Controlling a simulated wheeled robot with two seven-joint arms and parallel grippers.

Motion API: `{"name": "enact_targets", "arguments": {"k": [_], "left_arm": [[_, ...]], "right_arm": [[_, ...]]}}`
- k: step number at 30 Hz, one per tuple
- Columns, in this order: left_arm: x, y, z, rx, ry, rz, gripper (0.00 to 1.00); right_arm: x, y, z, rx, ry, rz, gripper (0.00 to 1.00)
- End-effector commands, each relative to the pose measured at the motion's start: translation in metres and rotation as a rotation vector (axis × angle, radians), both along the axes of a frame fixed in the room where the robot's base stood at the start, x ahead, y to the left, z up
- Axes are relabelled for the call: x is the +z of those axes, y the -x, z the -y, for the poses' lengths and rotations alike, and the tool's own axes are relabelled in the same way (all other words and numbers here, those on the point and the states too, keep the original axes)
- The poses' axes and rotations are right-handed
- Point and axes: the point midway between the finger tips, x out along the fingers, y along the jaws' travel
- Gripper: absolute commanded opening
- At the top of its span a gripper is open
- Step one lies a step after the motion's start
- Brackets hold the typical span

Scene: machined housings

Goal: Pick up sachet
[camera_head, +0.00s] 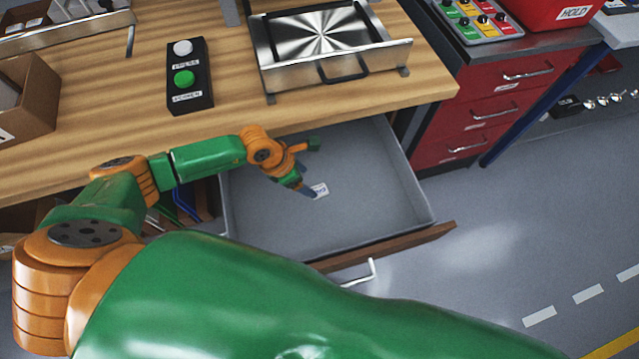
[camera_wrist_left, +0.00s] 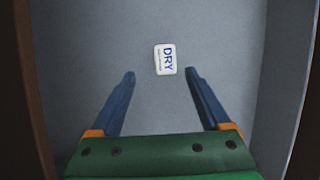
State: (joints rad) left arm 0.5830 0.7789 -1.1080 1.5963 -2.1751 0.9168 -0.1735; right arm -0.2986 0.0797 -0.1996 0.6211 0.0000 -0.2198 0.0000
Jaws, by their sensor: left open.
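A small white sachet (camera_head: 320,190) with blue print lies flat on the floor of an open grey drawer (camera_head: 385,200). In the left wrist view the sachet (camera_wrist_left: 165,59) reads "DRY" and lies just beyond the fingertips, between their lines. My left gripper (camera_head: 311,170) is inside the drawer's outline, close to the sachet. In the left wrist view the left gripper (camera_wrist_left: 160,74) is open, with nothing between its fingers. Its height above the drawer floor is hard to tell. My right gripper does not show.
The wooden bench top (camera_head: 120,150) overhangs the drawer's back. On it are a button box (camera_head: 188,90), a metal tray fixture (camera_head: 330,60) and a cardboard box (camera_head: 35,105). A red drawer cabinet (camera_head: 480,110) stands to the right. The drawer looks otherwise empty.

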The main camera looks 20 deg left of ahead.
Motion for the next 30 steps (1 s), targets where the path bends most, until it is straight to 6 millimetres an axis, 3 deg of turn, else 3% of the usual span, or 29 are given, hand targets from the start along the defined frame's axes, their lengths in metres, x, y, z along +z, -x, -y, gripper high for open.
{"name": "enact_targets", "arguments": {"k": [9, 16, 17, 25, 30], "left_arm": [[-0.052, -0.008, 0.02, 0.001, 0.0, -0.002, 0.8], [-0.053, -0.009, 0.021, -0.001, 0.0, 0.0, 0.8], [-0.053, -0.009, 0.021, -0.001, 0.0, 0.0, 0.75], [-0.053, -0.009, 0.021, 0.0, 0.0, 0.0, 0.02], [-0.053, -0.009, 0.021, 0.0, 0.0, 0.0, 0.0]], "right_arm": [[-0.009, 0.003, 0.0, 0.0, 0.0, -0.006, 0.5], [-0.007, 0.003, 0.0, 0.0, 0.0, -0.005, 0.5], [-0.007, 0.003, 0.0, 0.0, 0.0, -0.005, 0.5], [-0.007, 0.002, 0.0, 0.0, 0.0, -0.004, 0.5], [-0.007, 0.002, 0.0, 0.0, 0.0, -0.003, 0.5]]}}
